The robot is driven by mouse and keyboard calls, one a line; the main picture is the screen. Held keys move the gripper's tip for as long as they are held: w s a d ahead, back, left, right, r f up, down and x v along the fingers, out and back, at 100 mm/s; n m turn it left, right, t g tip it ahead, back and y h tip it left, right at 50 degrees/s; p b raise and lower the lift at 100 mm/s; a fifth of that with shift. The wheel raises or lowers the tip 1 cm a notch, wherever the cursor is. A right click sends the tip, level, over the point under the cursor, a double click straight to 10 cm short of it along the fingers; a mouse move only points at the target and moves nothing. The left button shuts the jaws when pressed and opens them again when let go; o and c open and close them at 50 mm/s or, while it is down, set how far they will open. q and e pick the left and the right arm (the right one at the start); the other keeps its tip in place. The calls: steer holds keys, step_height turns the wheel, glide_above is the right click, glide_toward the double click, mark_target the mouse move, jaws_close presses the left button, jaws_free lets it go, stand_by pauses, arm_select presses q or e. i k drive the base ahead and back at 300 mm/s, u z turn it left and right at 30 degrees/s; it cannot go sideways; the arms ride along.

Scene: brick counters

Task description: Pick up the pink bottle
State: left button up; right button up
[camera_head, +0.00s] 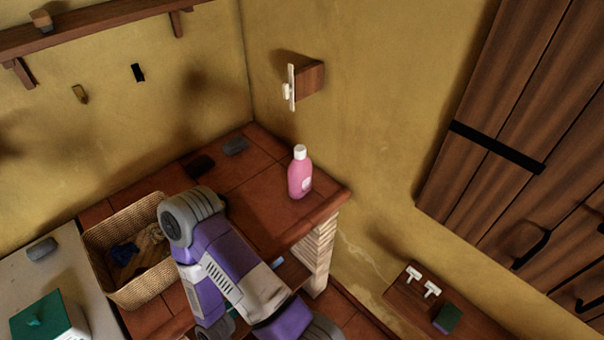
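The pink bottle (300,176) with a white cap stands upright on the red-tiled counter (259,194), near its right end and close to the wall. Nothing touches the bottle. One of my purple and white arms rises from the bottom of the view, left of the bottle and over the counter's front part. Neither of my grippers shows in this view.
A wicker basket (97,243) with cloths stands left of my arm. Tiles around the bottle are clear.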

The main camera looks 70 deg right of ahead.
mark_target(299, 172)
steer(key=u, duration=0.45)
steer(key=k, duration=0.95)
steer(key=z, duration=1.3)
